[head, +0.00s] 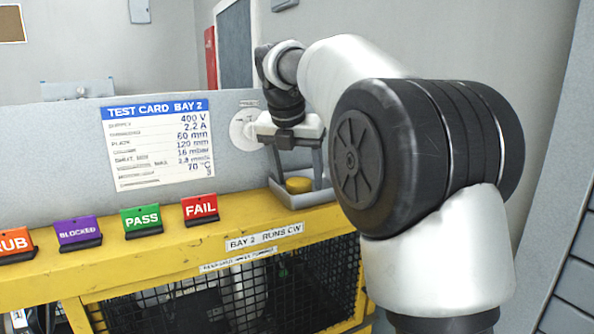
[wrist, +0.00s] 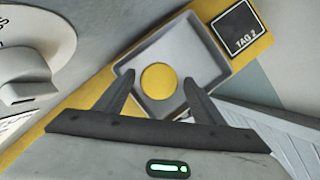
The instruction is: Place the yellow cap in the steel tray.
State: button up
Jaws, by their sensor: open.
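The yellow cap (wrist: 159,83) is a round disc lying inside the steel tray (wrist: 206,68) in the wrist view. It lies flat on the tray's floor, apart from both fingers. In the head view the cap (head: 298,185) also shows inside the tray (head: 300,201), at the right end of the yellow bench top. My gripper (wrist: 157,96) is open and empty, with its two fingers spread on either side of the cap above the tray. In the head view my gripper (head: 296,180) points down over the tray.
A black TAG 2 plate (wrist: 239,33) lies beside the tray. A grey dial knob (wrist: 30,80) stands close by on the left in the wrist view. FAIL (head: 200,209), PASS (head: 142,220) and BLOCKED (head: 78,233) signs line the ledge. The test card (head: 158,142) is on the panel behind.

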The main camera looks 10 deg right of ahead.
jog(key=v, duration=1.2)
jog(key=s+d+f+m, duration=0.2)
jog(key=s+d+m, duration=0.1)
jog(key=s+m, duration=0.55)
jog(key=s+d+f+m+t+y, duration=0.1)
jog(key=s+d+f+m+y, duration=0.1)
jog(key=s+f+m, duration=1.8)
jog(key=shift+d+f+m+t, duration=0.25)
jog(key=shift+f+m+t, duration=0.05)
jog(key=shift+m, duration=0.75)
